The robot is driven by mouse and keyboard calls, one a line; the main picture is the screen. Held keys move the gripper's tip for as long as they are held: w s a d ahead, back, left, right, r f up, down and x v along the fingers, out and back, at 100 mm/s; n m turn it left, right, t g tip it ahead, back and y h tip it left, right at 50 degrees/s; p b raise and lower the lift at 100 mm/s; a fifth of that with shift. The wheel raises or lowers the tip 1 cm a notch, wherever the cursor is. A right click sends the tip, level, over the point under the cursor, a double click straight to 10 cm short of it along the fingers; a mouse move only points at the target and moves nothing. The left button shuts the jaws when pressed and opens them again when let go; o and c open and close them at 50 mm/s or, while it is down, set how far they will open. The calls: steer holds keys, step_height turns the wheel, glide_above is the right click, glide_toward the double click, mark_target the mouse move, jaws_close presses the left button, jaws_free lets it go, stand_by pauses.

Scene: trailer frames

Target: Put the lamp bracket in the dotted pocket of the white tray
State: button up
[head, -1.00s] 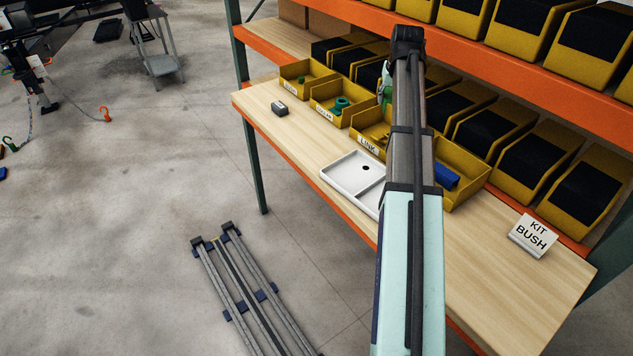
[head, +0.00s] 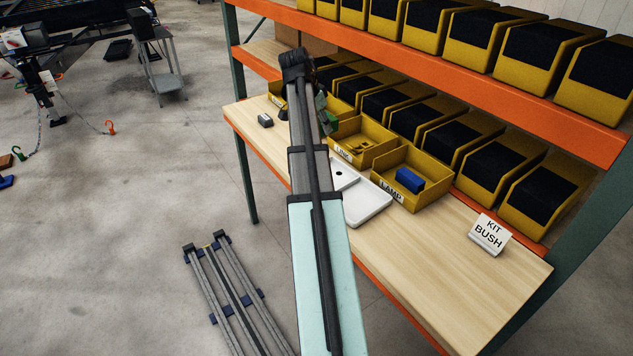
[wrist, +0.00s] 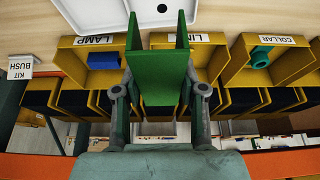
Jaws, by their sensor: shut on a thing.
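My gripper (wrist: 160,100) is shut on a green U-shaped bracket (wrist: 160,72), with a finger on either side of it. In the head view the green bracket (head: 329,121) shows beside my arm, above the bin row; my arm hides much of the gripper. No label on the bracket shows. The white tray (head: 367,205) lies on the bench in front of the bins, partly hidden by my arm. Its dotted pocket (head: 338,174) has a black dot and no part visible in it. The tray (wrist: 98,28) also shows at the top of the wrist view, beyond the bracket.
A yellow LAMP bin (head: 425,204) holds a blue block (head: 410,180). The LINK bin (head: 372,160) holds yellow parts. The COLLAR bin (wrist: 240,68) holds a teal part. A KIT BUSH card (head: 490,234) stands right. More bins and an orange shelf rise behind. The bench's right front is clear.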

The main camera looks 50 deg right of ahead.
steer(key=shift+f, duration=0.3)
step_height(320, 180, down, 19)
steer(key=p, duration=0.4)
steer(key=shift+f, duration=0.2)
steer(key=shift+f, duration=0.1)
steer(key=o, duration=1.2)
